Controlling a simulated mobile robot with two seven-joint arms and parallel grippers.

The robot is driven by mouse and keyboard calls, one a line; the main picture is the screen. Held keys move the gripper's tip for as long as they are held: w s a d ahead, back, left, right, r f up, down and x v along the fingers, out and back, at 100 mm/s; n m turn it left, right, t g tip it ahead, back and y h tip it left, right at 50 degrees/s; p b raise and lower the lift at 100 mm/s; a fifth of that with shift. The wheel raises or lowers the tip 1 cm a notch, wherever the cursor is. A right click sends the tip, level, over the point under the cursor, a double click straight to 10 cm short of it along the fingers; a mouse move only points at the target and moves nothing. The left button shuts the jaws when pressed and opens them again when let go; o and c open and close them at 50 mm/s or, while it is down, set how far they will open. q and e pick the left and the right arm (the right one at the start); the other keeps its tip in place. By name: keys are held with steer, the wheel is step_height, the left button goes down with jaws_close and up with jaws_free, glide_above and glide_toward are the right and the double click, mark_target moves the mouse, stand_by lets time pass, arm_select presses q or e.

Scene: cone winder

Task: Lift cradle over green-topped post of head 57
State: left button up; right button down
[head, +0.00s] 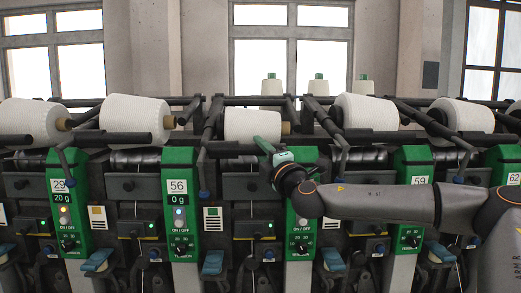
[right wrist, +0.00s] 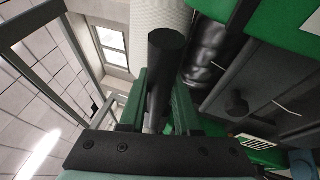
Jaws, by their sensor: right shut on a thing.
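The green-topped post (head: 301,245) of the head behind my right gripper stands in the middle of the head view; its number plate is hidden by my arm. A white yarn cone (head: 252,125) sits left above it, and shows in the right wrist view (right wrist: 160,16). My right gripper (head: 268,147) is in front of the post's top, reaching up left toward the cone's right end. In the right wrist view, its green fingers (right wrist: 157,100) are shut on the dark round cradle handle (right wrist: 166,62). The rest of the cradle is largely hidden. My left gripper is not in view.
Neighbouring green posts, 56 (head: 180,215) and 59 (head: 412,185), stand on either side, with white cones (head: 135,113) in dark cradles above. Several spare cones (head: 318,85) stand behind. My right arm crosses in front of the machine from the right.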

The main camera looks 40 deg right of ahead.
step_height(320, 180, up, 11)
steer(key=s+a+p, duration=0.1)
steer(key=p, duration=0.5)
steer(key=shift+s+a+r, duration=0.15)
steer(key=shift+s+a, duration=0.05)
steer(key=shift+s, duration=0.05)
steer(key=c, duration=0.6)
jaws_free()
steer(key=shift+s, duration=0.1)
